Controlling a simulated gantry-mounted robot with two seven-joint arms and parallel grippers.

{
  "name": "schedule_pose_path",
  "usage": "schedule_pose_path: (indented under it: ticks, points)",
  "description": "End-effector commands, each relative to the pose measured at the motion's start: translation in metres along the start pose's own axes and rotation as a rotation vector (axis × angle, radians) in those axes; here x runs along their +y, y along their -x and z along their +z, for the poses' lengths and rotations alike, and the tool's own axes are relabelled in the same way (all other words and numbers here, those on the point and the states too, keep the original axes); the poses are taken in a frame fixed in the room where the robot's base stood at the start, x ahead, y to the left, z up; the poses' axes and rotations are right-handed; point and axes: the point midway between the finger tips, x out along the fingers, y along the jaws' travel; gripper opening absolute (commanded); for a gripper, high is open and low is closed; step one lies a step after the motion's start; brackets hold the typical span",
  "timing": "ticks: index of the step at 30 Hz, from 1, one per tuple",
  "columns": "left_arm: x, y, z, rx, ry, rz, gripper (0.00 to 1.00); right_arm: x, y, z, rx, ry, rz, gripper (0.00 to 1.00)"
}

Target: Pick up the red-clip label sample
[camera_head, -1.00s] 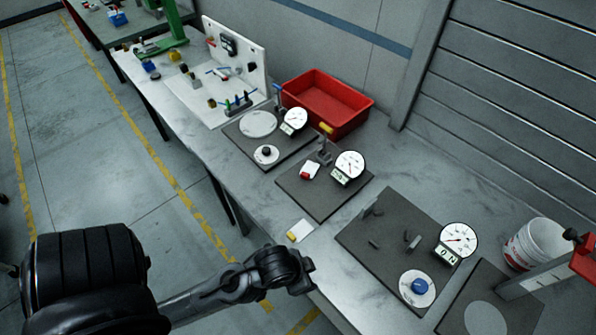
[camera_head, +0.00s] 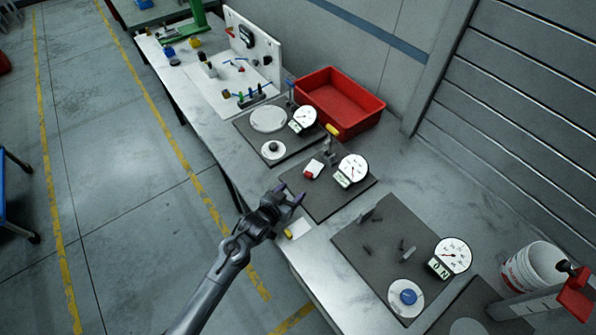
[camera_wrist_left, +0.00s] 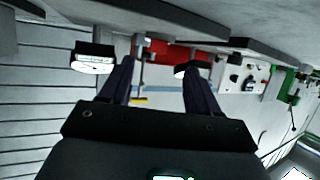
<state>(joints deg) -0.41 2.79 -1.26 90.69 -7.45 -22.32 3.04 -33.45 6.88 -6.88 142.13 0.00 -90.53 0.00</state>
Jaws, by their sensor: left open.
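The red-clip label sample (camera_head: 313,169), a small white piece with a red end, lies on a dark mat (camera_head: 330,198) beside a round dial gauge (camera_head: 353,168). My left gripper (camera_head: 291,193) is open and empty, with its fingers pointing toward that mat's near-left edge. It is apart from the sample, nearer the table's front edge. Its two dark fingers also show in the left wrist view (camera_wrist_left: 158,84), where I cannot make out the sample. My right gripper is not in view.
A white label with a yellow clip (camera_head: 297,229) lies on the table just below my gripper. A dark mat with another dial gauge (camera_head: 454,254) is at right. A red bin (camera_head: 372,112) stands behind; a white bucket (camera_head: 534,268) stands at far right.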

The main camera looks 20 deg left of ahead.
Motion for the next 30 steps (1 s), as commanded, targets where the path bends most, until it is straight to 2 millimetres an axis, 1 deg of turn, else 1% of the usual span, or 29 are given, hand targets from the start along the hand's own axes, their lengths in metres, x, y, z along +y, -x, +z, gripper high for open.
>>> schedule_pose_path:
  ticks: [1,6,9,17,23,24,30]
  points:
    - [0.0,-0.008,-0.001,0.002,0.001,0.0,0.62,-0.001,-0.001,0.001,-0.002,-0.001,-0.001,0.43]
    - [0.0,-0.03,-0.001,0.001,0.001,0.0,0.62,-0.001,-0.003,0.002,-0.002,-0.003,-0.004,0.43]
    - [0.0,-0.039,-0.001,0.0,0.0,0.0,0.62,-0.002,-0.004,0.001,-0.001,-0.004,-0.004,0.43]
    - [0.001,-0.051,-0.005,0.001,0.0,0.0,0.62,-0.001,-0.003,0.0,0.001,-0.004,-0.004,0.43]
    - [0.001,-0.075,-0.012,0.0,0.001,0.0,0.62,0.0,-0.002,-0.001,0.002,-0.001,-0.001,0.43]
    - [0.001,-0.079,-0.011,0.0,0.001,0.0,0.62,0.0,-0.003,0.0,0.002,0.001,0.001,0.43]
    - [0.001,-0.093,-0.01,-0.001,0.0,-0.001,0.62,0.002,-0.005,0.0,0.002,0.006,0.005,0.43]
